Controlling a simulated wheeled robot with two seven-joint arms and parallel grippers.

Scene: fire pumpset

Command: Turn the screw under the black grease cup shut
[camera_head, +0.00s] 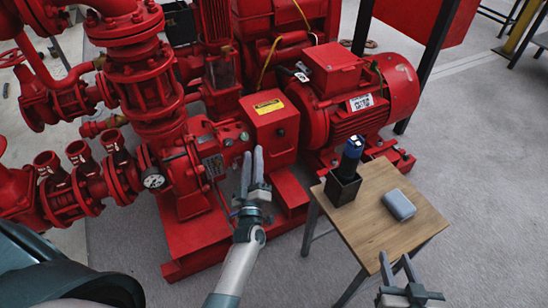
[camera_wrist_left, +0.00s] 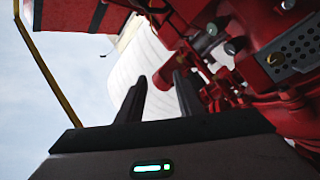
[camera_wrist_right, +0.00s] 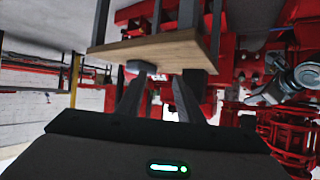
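My left gripper (camera_head: 252,152) is in front of the red pump housing (camera_head: 222,140), its two fingers parted with nothing seen between them. In the left wrist view the same gripper (camera_wrist_left: 160,82) is open and empty. Small dark round fittings (camera_wrist_left: 222,37) show on the red pump just beyond its fingertips. I cannot tell whether one of them is the black grease cup, and I cannot make out the screw under it. My right gripper (camera_head: 397,257) is open and empty near the table's front edge; its parted fingers also show in the right wrist view (camera_wrist_right: 158,85).
A wooden table (camera_head: 385,232) at the right holds a black holder (camera_head: 342,190) with a dark bottle-like item (camera_head: 352,150) and a grey case (camera_head: 399,204). A red motor (camera_head: 345,90) stands behind. Red pipes and valves (camera_head: 150,95) crowd the left. Floor beyond the table is clear.

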